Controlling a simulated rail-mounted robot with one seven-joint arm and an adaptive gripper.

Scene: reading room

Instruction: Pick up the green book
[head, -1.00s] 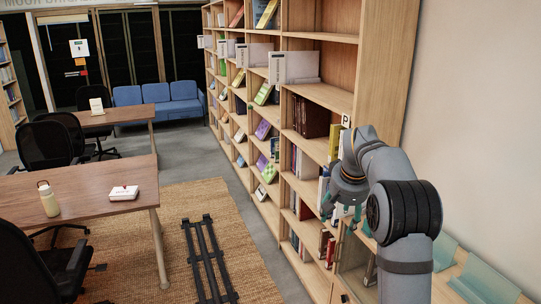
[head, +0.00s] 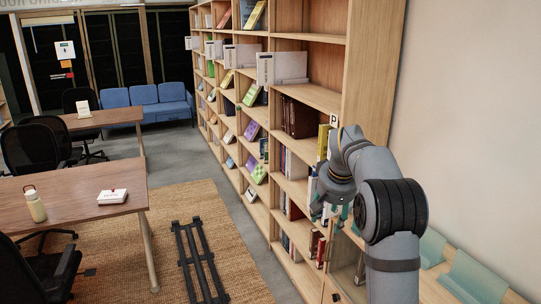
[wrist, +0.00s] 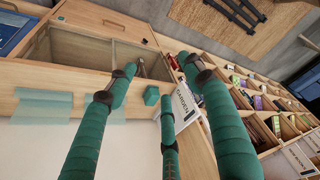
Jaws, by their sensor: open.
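My gripper (head: 331,210) is open and empty in front of the near end of the tall wooden bookcase, at the right of the head view. Its teal fingers (wrist: 157,78) are spread wide in the wrist view, with nothing between them. A green-patterned book (head: 258,174) leans face out on a lower shelf, farther along the bookcase and well apart from my gripper. Another small green item (head: 211,70) shows higher up and farther away. I cannot tell which of these is the green book of the task.
The bookcase (head: 325,96) holds several books and white signs (head: 282,67). A low wooden unit with teal dividers (head: 470,278) is at the lower right. A black rail-like frame (head: 200,262) lies on the woven rug (head: 120,262). Tables (head: 75,192) and chairs stand left; a blue sofa (head: 160,105) is behind.

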